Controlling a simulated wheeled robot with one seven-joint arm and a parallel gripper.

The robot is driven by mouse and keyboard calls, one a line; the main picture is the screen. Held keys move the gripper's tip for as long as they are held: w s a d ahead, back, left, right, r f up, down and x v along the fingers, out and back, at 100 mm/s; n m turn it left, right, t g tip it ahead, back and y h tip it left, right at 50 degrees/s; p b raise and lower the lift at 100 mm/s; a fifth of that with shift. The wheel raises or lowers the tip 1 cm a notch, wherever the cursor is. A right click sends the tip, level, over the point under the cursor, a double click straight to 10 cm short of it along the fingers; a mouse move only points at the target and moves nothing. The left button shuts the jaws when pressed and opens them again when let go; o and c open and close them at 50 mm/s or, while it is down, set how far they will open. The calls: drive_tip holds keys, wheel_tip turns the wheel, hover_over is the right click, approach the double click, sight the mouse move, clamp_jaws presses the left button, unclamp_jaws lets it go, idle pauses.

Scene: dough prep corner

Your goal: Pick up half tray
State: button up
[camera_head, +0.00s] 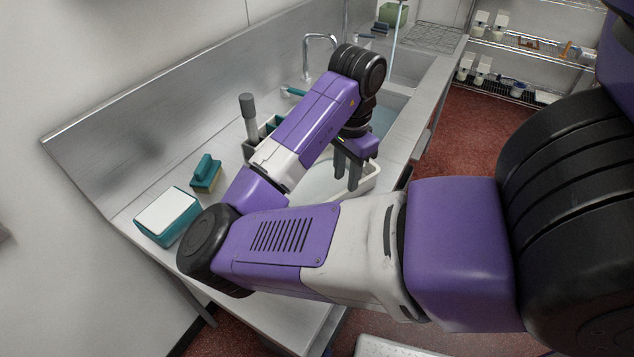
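A shallow whitish tray (366,184) with a raised rim sits on the steel counter. It is the only tray-like thing on the counter that I can make out, and my arm hides much of its left and near sides. My gripper (347,183) points down over the tray, with its two dark fingers a little apart and nothing visible between them. I cannot tell whether the fingertips touch the tray.
On the steel counter (150,215) are a teal box with a white lid (168,214), a green-handled brush (206,174) and a caddy (268,127) behind my arm. A sink with a faucet (321,40) lies beyond. Wire shelves (530,50) stand back right. A pale surface (385,347) shows at the bottom.

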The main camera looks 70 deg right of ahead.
sight(341, 193)
wheel_tip(341, 193, down, 2)
drive_tip(key=shift+a, duration=0.1)
drive_tip(key=shift+w+a+f, duration=0.1)
drive_tip(key=shift+w+f, duration=0.05)
drive_tip(key=shift+f, duration=0.75)
drive_tip(key=shift+w+a+f, duration=0.1)
drive_tip(key=shift+w+f, duration=0.05)
drive_tip(key=shift+f, duration=0.8)
drive_tip(key=shift+w+f, duration=0.15)
drive_tip(key=shift+f, duration=0.75)
drive_tip(key=shift+c, duration=0.2)
clamp_jaws()
